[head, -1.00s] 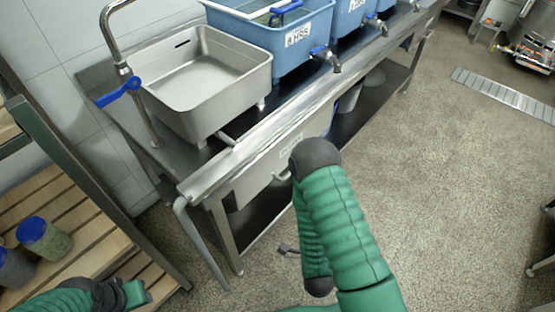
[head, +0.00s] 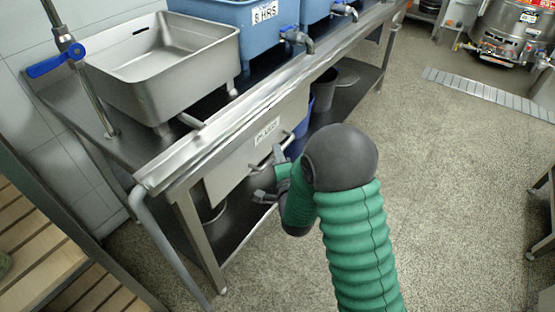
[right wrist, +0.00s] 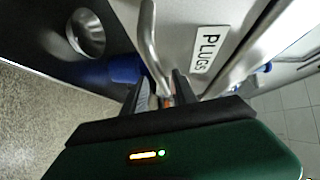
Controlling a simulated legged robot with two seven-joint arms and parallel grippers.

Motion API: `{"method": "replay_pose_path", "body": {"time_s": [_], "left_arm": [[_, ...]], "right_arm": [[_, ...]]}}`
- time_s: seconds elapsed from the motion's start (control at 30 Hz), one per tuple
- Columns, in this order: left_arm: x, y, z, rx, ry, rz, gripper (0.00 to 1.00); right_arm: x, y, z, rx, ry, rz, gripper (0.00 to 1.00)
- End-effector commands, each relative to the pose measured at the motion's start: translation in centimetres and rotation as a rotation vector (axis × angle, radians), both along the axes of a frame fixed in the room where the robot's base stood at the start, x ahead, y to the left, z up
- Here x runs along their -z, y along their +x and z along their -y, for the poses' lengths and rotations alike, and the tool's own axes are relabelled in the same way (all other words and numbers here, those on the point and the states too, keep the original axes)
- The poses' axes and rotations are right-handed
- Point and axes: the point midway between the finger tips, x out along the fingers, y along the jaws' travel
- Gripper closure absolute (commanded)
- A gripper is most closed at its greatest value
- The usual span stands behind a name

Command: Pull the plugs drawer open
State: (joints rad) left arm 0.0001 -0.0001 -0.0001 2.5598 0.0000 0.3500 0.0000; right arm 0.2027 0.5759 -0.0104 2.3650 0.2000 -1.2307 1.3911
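The plugs drawer (head: 235,160) is a grey metal front under the steel table's edge, with a white "PLUGS" label and a bar handle (head: 256,167). It looks shut. My right gripper (head: 271,176) is at the handle with its two fingers apart. In the right wrist view, the drawer's label reads clearly (right wrist: 209,50), and the handle (right wrist: 149,45) runs down to between the fingertips (right wrist: 160,88). Whether the fingers touch the bar cannot be told. My left gripper is out of view.
A steel sink (head: 165,65) and blue tubs (head: 255,35) with taps stand on the table (head: 110,150). Buckets (head: 325,90) stand on the lower shelf. A slatted wooden rack (head: 40,250) is at the lower left.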

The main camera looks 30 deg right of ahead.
Motion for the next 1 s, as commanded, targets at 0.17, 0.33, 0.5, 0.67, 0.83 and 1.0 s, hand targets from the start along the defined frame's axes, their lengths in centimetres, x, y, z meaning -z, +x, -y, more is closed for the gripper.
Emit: {"method": "replay_pose_path", "body": {"time_s": [0.17,0.33,0.5,0.67,0.83,1.0], "left_arm": [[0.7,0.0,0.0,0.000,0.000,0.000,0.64],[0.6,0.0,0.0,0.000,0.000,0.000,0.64],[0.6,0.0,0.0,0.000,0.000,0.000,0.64],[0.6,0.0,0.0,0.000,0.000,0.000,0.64],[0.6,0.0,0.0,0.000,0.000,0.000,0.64],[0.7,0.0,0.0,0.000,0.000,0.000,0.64]], "right_arm": [[0.4,2.0,0.9,0.000,-0.001,0.001,0.66],[0.3,2.3,1.0,0.000,-0.001,0.000,0.66],[0.3,2.3,1.0,0.000,-0.001,0.000,0.73],[0.3,2.3,1.0,0.000,0.000,0.000,0.94],[0.4,2.3,1.0,0.000,-0.001,-0.001,1.00],[0.5,2.2,1.0,0.000,0.000,-0.002,1.00]]}}
